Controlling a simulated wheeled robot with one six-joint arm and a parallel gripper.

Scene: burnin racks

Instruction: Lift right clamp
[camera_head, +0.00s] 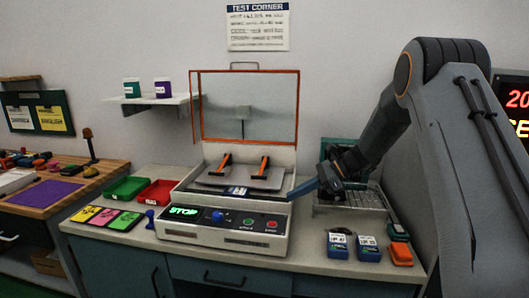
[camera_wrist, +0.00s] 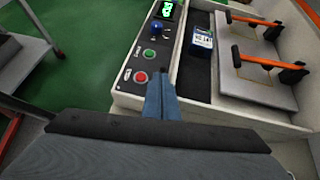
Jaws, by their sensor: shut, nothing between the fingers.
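The right clamp (camera_head: 264,167) has an orange lever on a black base, on a grey plate (camera_head: 235,182) in the test machine. In the wrist view the right clamp (camera_wrist: 256,62) is the nearer of two. The left clamp (camera_head: 225,163) stands beside it, and also shows in the wrist view (camera_wrist: 255,21). My gripper (camera_head: 291,196) is shut and empty at the machine's right front edge, apart from the right clamp. In the wrist view its blue fingertips (camera_wrist: 160,92) are together near the red button (camera_wrist: 140,77).
The machine's orange-framed lid (camera_head: 245,142) stands open behind the clamps. A blue unit (camera_wrist: 201,42) lies in the front recess. The control panel (camera_head: 220,220) shows green STOP text. Blue units (camera_head: 368,248) and a wire rack (camera_head: 350,199) are to the right.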

